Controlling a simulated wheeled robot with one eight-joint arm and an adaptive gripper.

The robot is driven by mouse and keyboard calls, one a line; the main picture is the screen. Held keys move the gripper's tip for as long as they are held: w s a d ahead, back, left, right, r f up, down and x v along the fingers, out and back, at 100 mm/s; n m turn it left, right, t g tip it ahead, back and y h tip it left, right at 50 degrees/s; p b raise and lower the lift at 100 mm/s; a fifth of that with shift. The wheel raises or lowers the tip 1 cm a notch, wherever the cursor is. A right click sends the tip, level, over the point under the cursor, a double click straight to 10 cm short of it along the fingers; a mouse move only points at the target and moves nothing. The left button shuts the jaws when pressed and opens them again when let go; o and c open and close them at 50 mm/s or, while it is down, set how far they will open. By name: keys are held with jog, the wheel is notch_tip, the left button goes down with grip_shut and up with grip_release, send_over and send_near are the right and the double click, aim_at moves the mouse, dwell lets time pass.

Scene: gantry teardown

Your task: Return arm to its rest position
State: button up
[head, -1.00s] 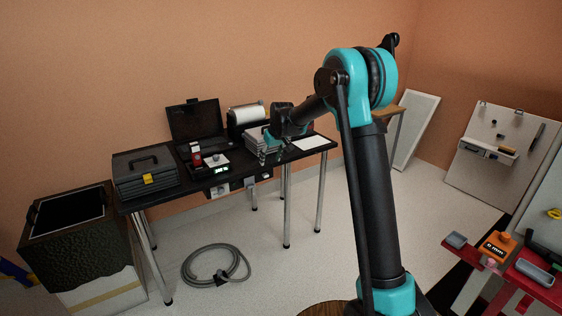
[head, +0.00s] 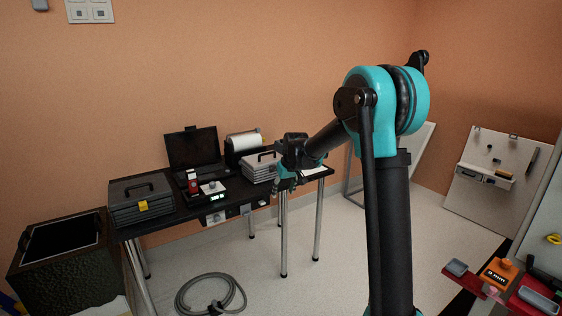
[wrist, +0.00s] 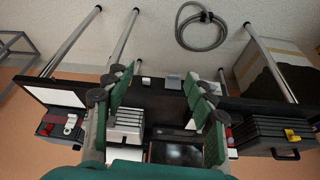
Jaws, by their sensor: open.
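My gripper (head: 287,182) hangs at the end of my raised, bent teal and black arm, in front of the right part of the black table (head: 235,200) in the head view. In the wrist view my gripper (wrist: 158,85) has its two green-padded fingers wide apart, with nothing between them. The table (wrist: 155,98) lies beyond the fingers there. The exact gap between gripper and table cannot be told.
The table holds a dark toolbox (head: 142,199), an open black case (head: 192,149), a grey case (head: 261,168) and a paper roll (head: 243,141). A coiled hose (head: 210,294) lies on the floor.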

jog(key=s+d+m+h, duration=0.1)
jog(key=s+d, duration=0.5)
jog(key=s, duration=0.3)
jog(key=s+d+m, duration=0.2)
jog(key=s+d, duration=0.4)
jog(key=s, duration=0.3)
jog(key=s+d+f+m, duration=0.1)
jog(key=s+d+f, duration=0.2)
jog(key=s, duration=0.6)
jog(key=s+d+f+m+h, duration=0.1)
jog(key=s+d+f, duration=0.3)
jog(key=s, duration=0.6)
jog(key=shift+s+d+f, duration=0.2)
jog(key=shift+s+f, duration=0.1)
jog(key=shift+f, duration=0.25)
